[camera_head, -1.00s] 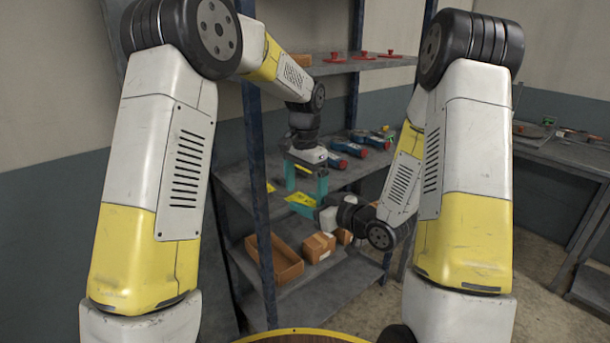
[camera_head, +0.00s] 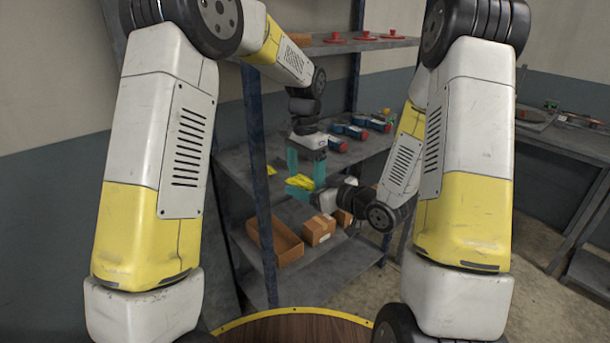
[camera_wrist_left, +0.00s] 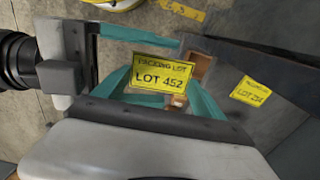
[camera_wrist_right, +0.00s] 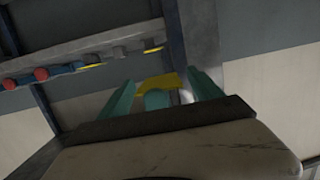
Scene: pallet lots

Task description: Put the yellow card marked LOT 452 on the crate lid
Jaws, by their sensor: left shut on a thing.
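The yellow card marked LOT 452 (camera_wrist_left: 161,75) is held by my left gripper (camera_head: 306,174), which is shut on it in front of the shelf rack. The card shows in the head view (camera_head: 301,182) and in the right wrist view (camera_wrist_right: 158,81). My right gripper (camera_wrist_right: 163,88) is open, its fingers spread to either side of the card and a teal left fingertip; I cannot tell whether it touches the card. I cannot make out a crate lid in any view.
Another yellow LOT card (camera_wrist_left: 250,92) lies on the grey middle shelf (camera_head: 345,160). Blue and red tools (camera_head: 350,131) lie behind. An open cardboard box (camera_head: 283,238) and a closed carton (camera_head: 318,229) stand below. A round wooden top with a yellow rim (camera_head: 300,312) is in front.

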